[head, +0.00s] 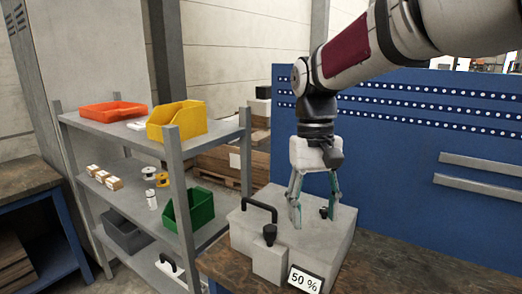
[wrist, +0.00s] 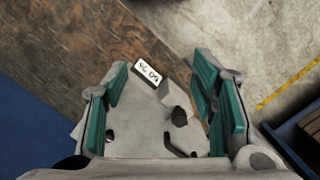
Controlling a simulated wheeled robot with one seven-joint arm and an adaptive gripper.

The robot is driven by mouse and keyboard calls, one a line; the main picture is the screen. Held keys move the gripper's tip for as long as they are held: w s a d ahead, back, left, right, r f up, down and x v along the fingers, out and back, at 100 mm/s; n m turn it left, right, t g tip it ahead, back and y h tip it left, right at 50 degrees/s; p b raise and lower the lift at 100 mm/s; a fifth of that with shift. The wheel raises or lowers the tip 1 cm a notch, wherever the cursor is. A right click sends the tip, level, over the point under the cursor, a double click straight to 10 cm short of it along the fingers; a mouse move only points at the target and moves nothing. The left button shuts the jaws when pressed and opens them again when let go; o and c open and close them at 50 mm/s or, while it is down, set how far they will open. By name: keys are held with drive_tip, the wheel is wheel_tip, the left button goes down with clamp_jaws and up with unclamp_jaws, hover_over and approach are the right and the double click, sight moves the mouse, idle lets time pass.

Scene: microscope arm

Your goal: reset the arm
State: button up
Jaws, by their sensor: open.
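A light grey box-shaped device (head: 290,245) stands on the wooden bench top. A black bar handle (head: 260,207) rises from its top, and a black knob (head: 270,233) stands on its smaller front block. A small dark knob (head: 323,212) on the top shows between my fingers in the head view. My gripper (head: 315,222) is above the device, pointing down, open and empty. I cannot tell whether its tips touch the top. The wrist view shows the teal-padded fingers of my gripper (wrist: 160,85) spread apart, with the black knob (wrist: 179,117) between them in the picture.
A "50 %" sign (head: 304,280) is at the device's front. A grey shelf (head: 180,140) at left holds an orange tray (head: 112,111), a yellow bin (head: 177,120) and a green bin (head: 190,210). A blue perforated panel (head: 420,140) stands behind the bench.

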drive_tip(key=s+d+m+t, duration=0.1)
drive_tip(key=s+d+t, duration=0.2)
drive_tip(key=s, duration=0.6)
drive_tip(key=s+d+t, duration=0.3)
drive_tip(key=s+d, duration=0.3)
drive_tip(key=s, duration=0.4)
drive_tip(key=shift+d+f+m+t, duration=0.15)
drive_tip(key=shift+f+m+t, duration=0.1)
drive_tip(key=shift+m+t, duration=0.15)
drive_tip(key=shift+c, duration=0.4)
